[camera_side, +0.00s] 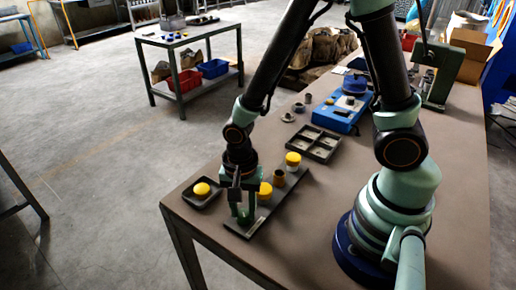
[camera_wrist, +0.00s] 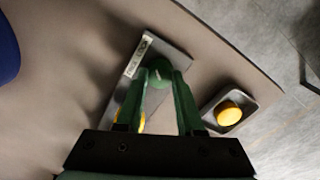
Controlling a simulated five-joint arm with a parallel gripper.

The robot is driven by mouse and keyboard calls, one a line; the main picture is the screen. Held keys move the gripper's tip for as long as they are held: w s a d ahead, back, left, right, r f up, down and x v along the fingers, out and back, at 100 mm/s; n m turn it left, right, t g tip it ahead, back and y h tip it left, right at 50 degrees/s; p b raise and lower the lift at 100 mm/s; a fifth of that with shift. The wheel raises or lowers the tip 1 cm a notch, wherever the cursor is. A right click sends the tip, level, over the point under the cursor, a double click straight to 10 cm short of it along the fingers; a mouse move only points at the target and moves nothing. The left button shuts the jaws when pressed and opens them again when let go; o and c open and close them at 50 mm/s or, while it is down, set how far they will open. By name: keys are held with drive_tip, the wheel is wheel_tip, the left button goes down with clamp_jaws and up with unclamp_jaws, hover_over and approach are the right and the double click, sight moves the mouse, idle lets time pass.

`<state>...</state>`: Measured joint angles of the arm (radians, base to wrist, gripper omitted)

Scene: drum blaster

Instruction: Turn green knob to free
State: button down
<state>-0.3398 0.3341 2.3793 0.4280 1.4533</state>
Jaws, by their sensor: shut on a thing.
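The green knob (camera_wrist: 160,73) sits near one end of a dark mounting plate, with a pale label (camera_wrist: 139,56) beside it. My gripper (camera_wrist: 164,84) points down over the plate, and its two green fingers are shut on the knob's sides. In the side view my gripper (camera_side: 244,214) stands over the near end of the plate (camera_side: 262,214) and hides most of the knob. The lettering on the label and the knob's pointing direction are too small to read.
Yellow knobs (camera_side: 265,191) and (camera_side: 293,160) stand along the same plate, with a brownish cylinder (camera_side: 279,178) between them. A small tray (camera_side: 206,203) holding a yellow button (camera_side: 202,189) lies left of the plate. A compartment tray (camera_side: 314,145) and blue box (camera_side: 340,114) stand behind.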

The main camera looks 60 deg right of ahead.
sight(243, 212)
drive_tip(key=n, duration=1.3)
drive_tip(key=shift+n, duration=2.1)
drive_tip(key=c, duration=0.5)
unclamp_jaws()
drive_tip(key=shift+r, duration=0.15)
wheel_tip(243, 212, up, 12)
drive_tip(key=shift+f, duration=0.1)
